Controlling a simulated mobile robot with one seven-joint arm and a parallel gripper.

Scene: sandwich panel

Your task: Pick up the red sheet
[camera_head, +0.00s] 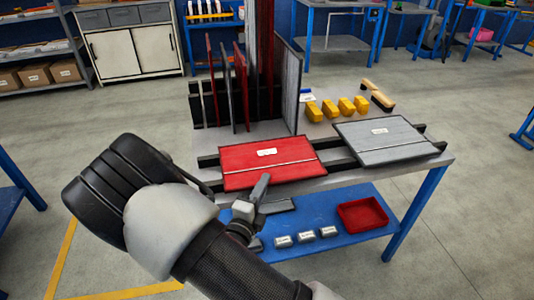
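A red sheet (262,177) with a small white label lies flat across dark rails at the front left of the workbench. Other red sheets (214,85) stand upright in the rack behind it. My gripper (262,184) is at the front edge of the flat red sheet, overlapping it in this view. I cannot tell whether it touches the sheet or whether its fingers are open or shut.
A grey sheet (384,140) lies flat to the right. Yellow blocks (345,106) and a brush (378,96) sit behind it. The blue lower shelf (345,238) holds a red tray (362,226) and small labelled blocks. The rack (196,108) stands close behind the red sheet.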

